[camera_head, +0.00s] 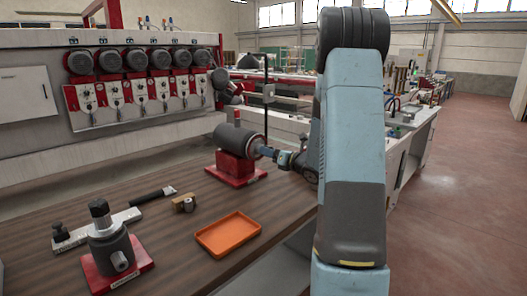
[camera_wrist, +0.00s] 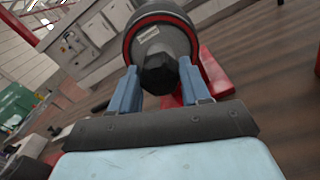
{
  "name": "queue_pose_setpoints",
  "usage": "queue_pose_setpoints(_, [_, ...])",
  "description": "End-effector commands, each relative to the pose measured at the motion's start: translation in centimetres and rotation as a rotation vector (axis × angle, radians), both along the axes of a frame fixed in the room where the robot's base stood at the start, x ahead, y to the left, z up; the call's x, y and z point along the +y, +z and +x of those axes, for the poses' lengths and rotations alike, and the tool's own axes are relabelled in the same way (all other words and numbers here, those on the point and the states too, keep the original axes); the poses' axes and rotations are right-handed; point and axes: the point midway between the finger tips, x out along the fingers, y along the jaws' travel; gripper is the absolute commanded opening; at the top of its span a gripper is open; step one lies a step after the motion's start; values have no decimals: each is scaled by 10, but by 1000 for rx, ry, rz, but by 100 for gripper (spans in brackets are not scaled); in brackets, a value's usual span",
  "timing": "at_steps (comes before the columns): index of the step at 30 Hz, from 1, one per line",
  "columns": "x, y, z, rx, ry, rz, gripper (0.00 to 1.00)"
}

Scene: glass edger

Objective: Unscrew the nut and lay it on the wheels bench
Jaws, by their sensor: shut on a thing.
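The nut (camera_wrist: 160,75) is a dark hexagonal piece at the front of a grey cylindrical spindle unit (camera_wrist: 160,22) with a red ring. The unit also shows in the head view (camera_head: 228,139), on a red base on the wooden bench top (camera_head: 180,240). My gripper (camera_head: 266,152) reaches it from the right. In the wrist view, its two blue fingers are on either side of the nut and shut on it. The nut still sits against the spindle end; the thread is hidden. In the head view, my gripper hides the nut.
An orange tray (camera_head: 228,234) lies on the bench top. A brass-coloured part (camera_head: 184,203), a black-handled tool (camera_head: 155,195) and a grey unit on a red base (camera_head: 112,252) are to its left. Bare wood surrounds the tray. A row of motors (camera_head: 135,60) stands behind.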

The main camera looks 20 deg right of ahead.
Motion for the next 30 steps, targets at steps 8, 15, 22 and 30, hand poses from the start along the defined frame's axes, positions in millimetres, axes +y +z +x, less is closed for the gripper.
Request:
queue_pose_setpoints(8, [0,0,0,-99,1,-271,10])
queue_pose_setpoints(15, [0,0,0,-184,0,-508,10])
queue_pose_setpoints(22, [0,0,0,-266,-1,-734,10])
queue_pose_setpoints(30, [0,0,-1,-364,0,-1001,10])
